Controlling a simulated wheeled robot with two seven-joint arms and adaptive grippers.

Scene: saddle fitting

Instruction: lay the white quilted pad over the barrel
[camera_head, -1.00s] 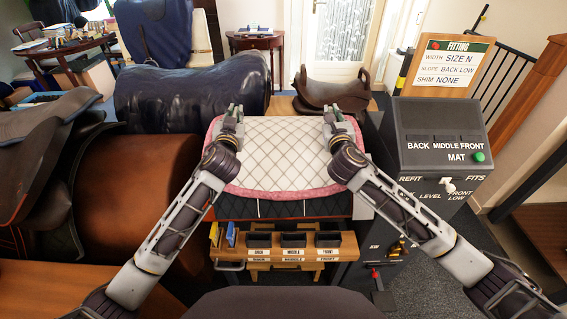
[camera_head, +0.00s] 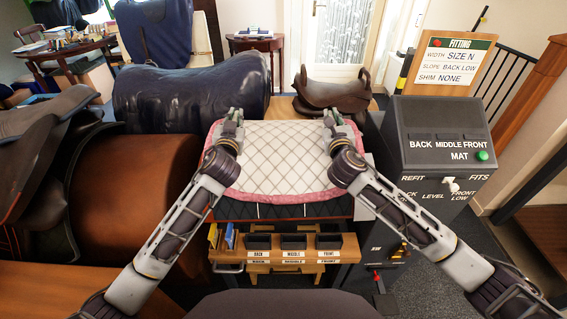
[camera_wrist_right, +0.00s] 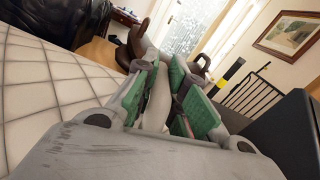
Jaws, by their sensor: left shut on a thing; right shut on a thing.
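The white quilted pad (camera_head: 282,158) with a pink border lies flat on top of a stack of dark quilted cloth (camera_head: 285,209) straight ahead. My left gripper (camera_head: 232,116) is shut on the pad at its far left corner. My right gripper (camera_head: 333,117) is shut on the pad at its far right corner. In the right wrist view the right gripper's green-padded fingers (camera_wrist_right: 170,100) have pale cloth between them, and the pad (camera_wrist_right: 60,95) spreads to the left. A dark blue barrel-shaped form (camera_head: 190,97) stands behind left; a brown leather barrel (camera_head: 135,195) stands at left.
A brown saddle (camera_head: 333,90) stands behind the pad. A dark console (camera_head: 442,150) with a green button and a fitting board (camera_head: 452,62) are at right. Labelled trays (camera_head: 293,242) sit on a wooden shelf in front.

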